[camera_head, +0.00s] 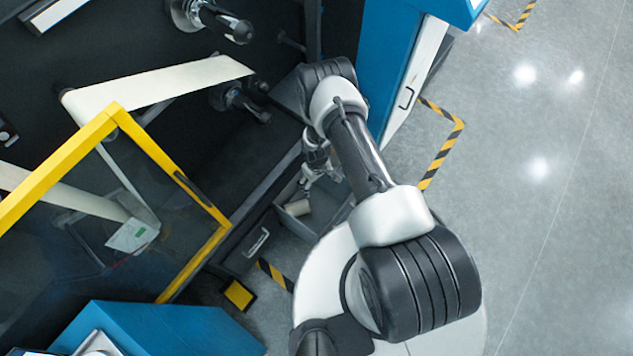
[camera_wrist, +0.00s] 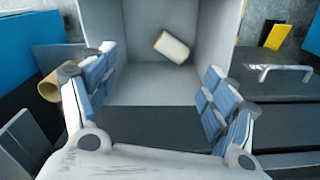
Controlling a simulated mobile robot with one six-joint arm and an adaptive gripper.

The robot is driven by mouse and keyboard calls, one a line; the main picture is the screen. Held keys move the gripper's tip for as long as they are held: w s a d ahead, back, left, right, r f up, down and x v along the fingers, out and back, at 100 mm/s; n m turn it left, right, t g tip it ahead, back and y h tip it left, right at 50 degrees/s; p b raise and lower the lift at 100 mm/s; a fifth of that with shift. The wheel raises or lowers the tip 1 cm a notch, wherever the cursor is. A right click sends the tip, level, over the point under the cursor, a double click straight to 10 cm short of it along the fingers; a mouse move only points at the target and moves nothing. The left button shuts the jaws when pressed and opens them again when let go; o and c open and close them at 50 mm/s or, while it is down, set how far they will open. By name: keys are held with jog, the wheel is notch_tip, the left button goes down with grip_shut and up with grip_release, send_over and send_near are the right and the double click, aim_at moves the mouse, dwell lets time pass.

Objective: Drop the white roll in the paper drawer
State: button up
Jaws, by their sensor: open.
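The white roll (camera_wrist: 172,47) lies on its side on the floor of the open grey paper drawer (camera_wrist: 120,25), near its far part in the wrist view. In the head view the roll (camera_head: 298,207) shows small and pale inside the drawer. My gripper (camera_wrist: 158,82) is open above the drawer, its padded fingers spread wide with nothing between them. The roll is beyond the fingertips and apart from them. In the head view my gripper (camera_head: 316,176) is small and partly hidden by my arm.
A brown hollow roll (camera_wrist: 49,88) shows at the left of the wrist view. A drawer front with a handle (camera_wrist: 286,72) is on the right. In the head view, a yellow-framed door (camera_head: 150,150) stands left of the drawer, and a blue cabinet (camera_head: 388,50) behind it. Floor on the right is clear.

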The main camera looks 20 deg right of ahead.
notch_tip(320, 180, up, 11)
jog(key=shift+f, duration=0.2)
dwell(0.6)
